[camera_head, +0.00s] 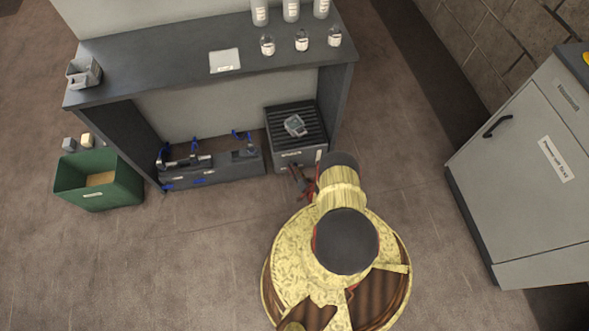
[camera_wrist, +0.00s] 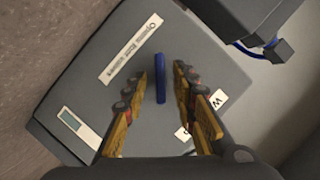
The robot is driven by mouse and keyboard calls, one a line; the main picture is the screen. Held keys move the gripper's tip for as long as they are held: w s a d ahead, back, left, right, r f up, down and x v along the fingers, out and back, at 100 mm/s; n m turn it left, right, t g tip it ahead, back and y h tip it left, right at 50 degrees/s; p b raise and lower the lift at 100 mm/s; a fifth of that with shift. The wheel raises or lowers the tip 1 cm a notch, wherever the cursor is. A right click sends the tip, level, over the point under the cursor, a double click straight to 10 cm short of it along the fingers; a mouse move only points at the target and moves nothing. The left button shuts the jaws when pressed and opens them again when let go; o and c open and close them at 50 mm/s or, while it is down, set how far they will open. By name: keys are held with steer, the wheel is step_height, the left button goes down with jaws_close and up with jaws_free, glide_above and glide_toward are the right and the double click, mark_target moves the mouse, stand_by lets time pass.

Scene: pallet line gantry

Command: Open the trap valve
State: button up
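A blue lever (camera_wrist: 160,88) stands out from a grey panel (camera_wrist: 70,85) in the wrist view. I take it for the trap valve's handle, but no label I can read confirms this. My gripper (camera_wrist: 161,72) is open, with one finger on each side of the lever and a gap on both sides. I cannot tell how deep the lever sits between the fingers. In the head view my gripper (camera_head: 303,181) is low, beside the grey slatted box (camera_head: 289,157), and partly hidden by my arm. Blue handles also show on the long dark unit (camera_head: 225,174) under the bench.
The dark bench (camera_head: 170,62) carries bottles (camera_head: 302,40), a white sheet (camera_head: 224,61) and a grey tray (camera_head: 84,72). A green bin (camera_head: 112,192) stands left and a grey cabinet (camera_head: 525,165) right. A dark block (camera_wrist: 245,15) with blue parts juts in at the wrist view's upper right.

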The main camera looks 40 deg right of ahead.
steer(key=shift+r, duration=0.1)
steer(key=shift+r, duration=4.85)
